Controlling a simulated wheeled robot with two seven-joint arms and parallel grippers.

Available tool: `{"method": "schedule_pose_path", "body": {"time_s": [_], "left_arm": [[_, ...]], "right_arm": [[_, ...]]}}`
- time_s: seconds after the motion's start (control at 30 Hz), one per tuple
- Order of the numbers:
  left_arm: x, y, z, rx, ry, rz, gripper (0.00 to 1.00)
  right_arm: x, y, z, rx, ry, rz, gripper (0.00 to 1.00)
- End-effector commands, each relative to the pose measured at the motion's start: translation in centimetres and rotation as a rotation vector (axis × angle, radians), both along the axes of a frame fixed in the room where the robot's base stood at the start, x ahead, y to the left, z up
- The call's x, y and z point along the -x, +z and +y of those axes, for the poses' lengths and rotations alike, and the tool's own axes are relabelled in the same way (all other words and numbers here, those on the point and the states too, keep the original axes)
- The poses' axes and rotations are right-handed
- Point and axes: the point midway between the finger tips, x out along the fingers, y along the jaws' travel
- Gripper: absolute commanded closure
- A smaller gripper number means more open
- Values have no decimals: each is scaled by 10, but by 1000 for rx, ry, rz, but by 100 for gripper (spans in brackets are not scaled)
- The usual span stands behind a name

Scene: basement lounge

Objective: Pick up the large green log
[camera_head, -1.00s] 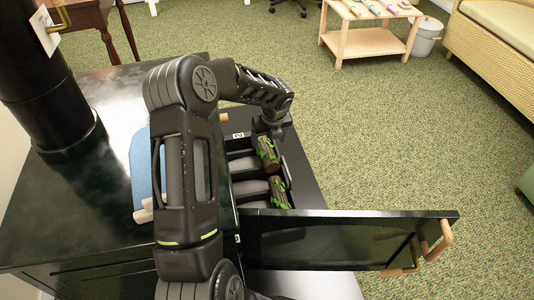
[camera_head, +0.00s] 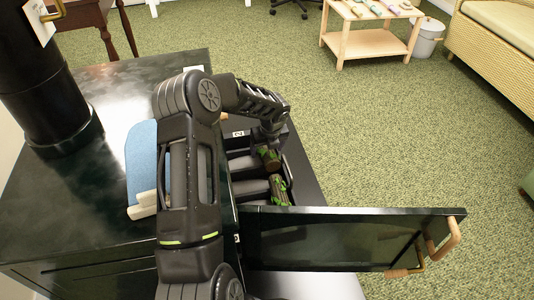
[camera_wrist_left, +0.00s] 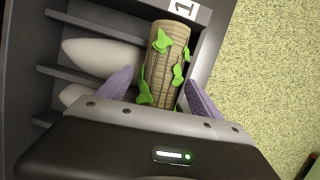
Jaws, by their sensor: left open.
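A brown log with green leafy patches (camera_head: 268,158) lies in a dark slotted rack (camera_head: 241,144) at the opened black stove. A second green-patched log (camera_head: 278,190) lies nearer in the rack. My left gripper (camera_head: 268,143) is just above the farther log and hides part of it. In the left wrist view, a log with green leaves (camera_wrist_left: 168,55) lies between the two spread purple fingers of my left gripper (camera_wrist_left: 160,80). The fingers are open on either side of it; I cannot tell whether they touch it. My right gripper is not in view.
The stove door (camera_head: 340,240) stands open toward the right, with wooden handles (camera_head: 443,241). Pale rounded pieces (camera_wrist_left: 98,57) lie in slots beside the log. A blue item (camera_head: 142,160) is on the stove top. A wooden side table (camera_head: 370,42) stands far off; the green carpet is clear.

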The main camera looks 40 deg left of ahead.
Motion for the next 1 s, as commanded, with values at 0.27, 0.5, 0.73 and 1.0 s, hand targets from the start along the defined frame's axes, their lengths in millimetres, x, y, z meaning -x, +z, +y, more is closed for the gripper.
{"method": "schedule_pose_path", "body": {"time_s": [0.27, 0.5, 0.73, 1.0], "left_arm": [[-1, -5, 2, -1, 1, -1, 25], [-1, -5, 2, -1, 1, -1, 25], [-1, -6, 2, 0, 1, 0, 30], [-1, -6, 2, 0, 1, 0, 52]], "right_arm": [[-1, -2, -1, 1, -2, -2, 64], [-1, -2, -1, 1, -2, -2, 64], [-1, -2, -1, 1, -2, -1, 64], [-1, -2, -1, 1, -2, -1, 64]]}}
